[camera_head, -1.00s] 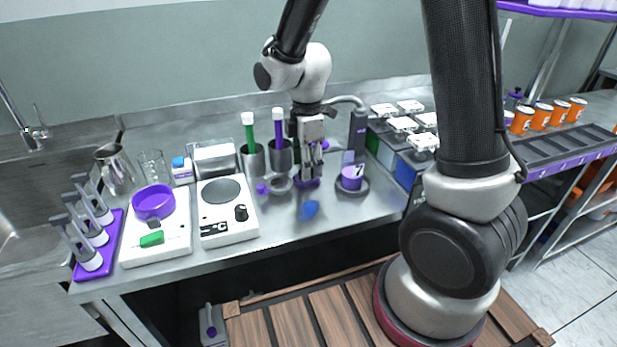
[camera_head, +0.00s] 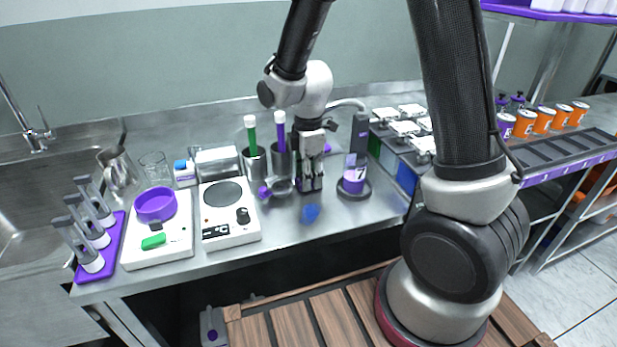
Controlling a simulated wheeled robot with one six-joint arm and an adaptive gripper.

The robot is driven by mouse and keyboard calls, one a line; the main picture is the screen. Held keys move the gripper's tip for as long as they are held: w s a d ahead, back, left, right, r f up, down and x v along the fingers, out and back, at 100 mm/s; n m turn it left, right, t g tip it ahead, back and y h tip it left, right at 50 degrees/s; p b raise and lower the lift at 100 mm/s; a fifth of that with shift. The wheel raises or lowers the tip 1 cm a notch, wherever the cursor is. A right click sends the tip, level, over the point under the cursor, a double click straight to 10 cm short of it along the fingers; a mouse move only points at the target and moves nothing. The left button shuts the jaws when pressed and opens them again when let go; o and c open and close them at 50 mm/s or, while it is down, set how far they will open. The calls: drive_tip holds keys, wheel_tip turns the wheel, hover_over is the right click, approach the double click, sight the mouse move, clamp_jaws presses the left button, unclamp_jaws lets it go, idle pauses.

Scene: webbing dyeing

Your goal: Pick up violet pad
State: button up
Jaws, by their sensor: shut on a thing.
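My gripper (camera_head: 311,187) reaches down to the steel bench, right of the two metal cups. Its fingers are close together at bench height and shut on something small. The violet pad is hidden by the fingers now; a violet patch showed at this spot a second ago. A blue pad (camera_head: 311,213) lies on the bench just in front of the gripper. A violet piece (camera_head: 264,192) sits to its left.
Metal cups hold a green-filled tube (camera_head: 252,136) and a violet-filled tube (camera_head: 280,132) left of the gripper. A beaker with violet contents (camera_head: 354,180) stands close on the right. A white hotplate (camera_head: 232,226) is further left. The front bench strip is mostly clear.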

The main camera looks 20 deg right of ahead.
wheel_tip(320, 180, up, 18)
idle(0.4)
drive_tip(key=shift+f, duration=0.1)
